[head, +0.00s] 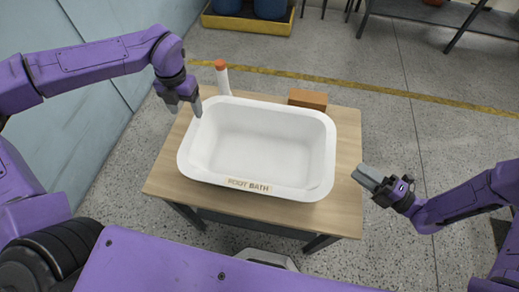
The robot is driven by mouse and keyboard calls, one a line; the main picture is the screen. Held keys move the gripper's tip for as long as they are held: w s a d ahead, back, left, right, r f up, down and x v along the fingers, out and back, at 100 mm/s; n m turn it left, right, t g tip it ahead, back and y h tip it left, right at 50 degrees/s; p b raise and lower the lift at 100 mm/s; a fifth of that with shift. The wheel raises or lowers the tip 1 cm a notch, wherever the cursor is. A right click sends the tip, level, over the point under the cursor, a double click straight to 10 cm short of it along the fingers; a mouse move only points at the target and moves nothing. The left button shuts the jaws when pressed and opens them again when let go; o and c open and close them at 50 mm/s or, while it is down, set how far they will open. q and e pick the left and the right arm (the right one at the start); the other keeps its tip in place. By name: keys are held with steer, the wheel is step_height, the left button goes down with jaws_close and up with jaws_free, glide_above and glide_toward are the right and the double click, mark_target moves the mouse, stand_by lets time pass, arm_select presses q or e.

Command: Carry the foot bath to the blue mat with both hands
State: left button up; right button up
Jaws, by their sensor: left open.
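The white foot bath (258,188), a tub lettered "FOOT BATH" on its near side, stands upright on a small wooden table (345,150). It looks empty. My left gripper (186,108) is open and empty at the tub's far left corner, pointing down, with one finger close to the rim; I cannot tell whether it touches. My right gripper (360,174) is off to the right of the tub, just past the table's right edge, apart from the rim. Its fingers lie close together in this view, so their opening is unclear. No blue mat shows.
A white bottle with an orange cap (222,78) stands behind the tub near my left gripper. A brown box (308,98) sits at the table's back right. A yellow tray (248,24) with blue containers and a dark bench (440,14) are farther back.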

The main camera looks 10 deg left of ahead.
mark_target(194, 129)
arm_select(q)
step_height(194, 129, down, 9)
steer(key=shift+a+f, duration=0.1)
steer(key=shift+a, duration=0.05)
arm_select(e)
steer(key=x, duration=0.9)
steer(key=shift+a, duration=0.2)
arm_select(q)
steer(key=c, duration=0.8)
arm_select(e)
jaws_close()
arm_select(q)
jaws_close()
arm_select(e)
steer(key=shift+r, duration=0.1)
